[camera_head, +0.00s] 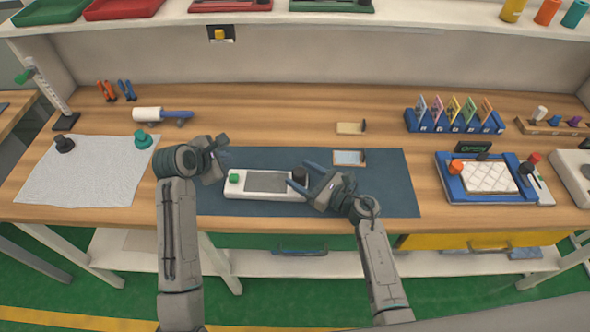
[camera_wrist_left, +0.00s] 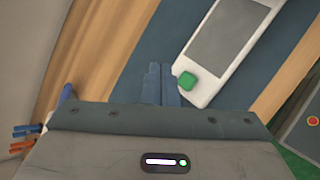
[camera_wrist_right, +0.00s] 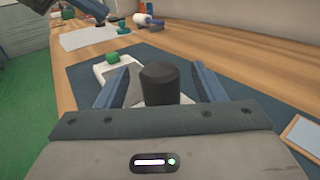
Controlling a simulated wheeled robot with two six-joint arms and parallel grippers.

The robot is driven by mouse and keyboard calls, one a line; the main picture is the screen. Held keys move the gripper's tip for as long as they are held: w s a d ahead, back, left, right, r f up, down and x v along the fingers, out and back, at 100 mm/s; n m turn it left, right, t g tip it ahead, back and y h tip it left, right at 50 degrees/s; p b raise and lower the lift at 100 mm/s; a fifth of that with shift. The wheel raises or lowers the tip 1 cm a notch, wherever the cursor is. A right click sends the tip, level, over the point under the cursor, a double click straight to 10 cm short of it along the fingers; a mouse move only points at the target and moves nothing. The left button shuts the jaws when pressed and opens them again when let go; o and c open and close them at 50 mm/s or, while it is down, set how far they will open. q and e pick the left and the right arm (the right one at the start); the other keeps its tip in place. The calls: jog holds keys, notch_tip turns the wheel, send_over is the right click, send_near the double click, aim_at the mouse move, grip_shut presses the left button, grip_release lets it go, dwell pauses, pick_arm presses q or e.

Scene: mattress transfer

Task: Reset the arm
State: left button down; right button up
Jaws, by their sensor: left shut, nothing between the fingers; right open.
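A white device (camera_head: 262,194) with a grey screen, a green button (camera_head: 234,178) and a black knob (camera_wrist_right: 165,85) lies on the dark blue mat (camera_head: 395,195). My left gripper (camera_head: 223,156) is above the mat, near the green button's end of the device. In the left wrist view its fingers (camera_wrist_left: 160,84) are shut together and empty, with the green button (camera_wrist_left: 187,80) beside them. My right gripper (camera_head: 300,175) is open at the device's right end. In the right wrist view the black knob stands between its spread fingers; I cannot tell whether they touch it.
A small framed plate (camera_head: 348,158) lies on the mat to the right. A blue tray (camera_head: 488,198) with a white quilted pad stands further right. A grey cloth (camera_head: 85,180) with small knobbed pieces lies at left. A rack of coloured cards (camera_head: 455,122) stands at back right.

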jog(key=v, duration=0.9)
